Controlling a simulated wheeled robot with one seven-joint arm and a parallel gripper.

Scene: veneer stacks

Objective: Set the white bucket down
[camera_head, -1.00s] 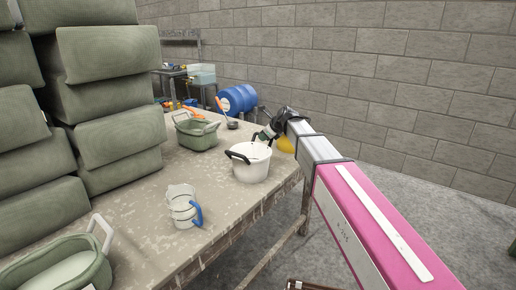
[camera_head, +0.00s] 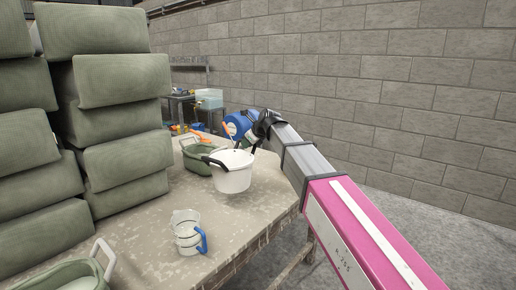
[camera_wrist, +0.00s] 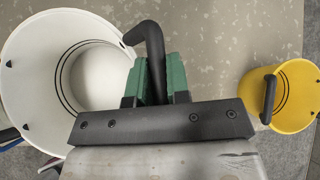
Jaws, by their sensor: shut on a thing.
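The white bucket (camera_head: 233,178) is upright at the far right part of the worn table (camera_head: 150,240). Its near-left dark handle stands out at the rim. It partly overlaps a green tub (camera_head: 196,157) behind it. My gripper (camera_head: 262,128) is at the bucket's far-right rim. In the wrist view the green fingers of my gripper (camera_wrist: 160,80) are shut on a black handle (camera_wrist: 148,35) of the white bucket (camera_wrist: 35,65), whose open mouth fills the left side. I cannot tell whether the bucket's base touches the table.
A clear jug with a blue handle (camera_head: 187,235) stands nearer on the table. Another green tub (camera_head: 70,278) is at the near left. Tall green stacks (camera_head: 120,115) rise at left. A yellow bucket (camera_wrist: 283,98) is at right in the wrist view. Bare tabletop lies between jug and white bucket.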

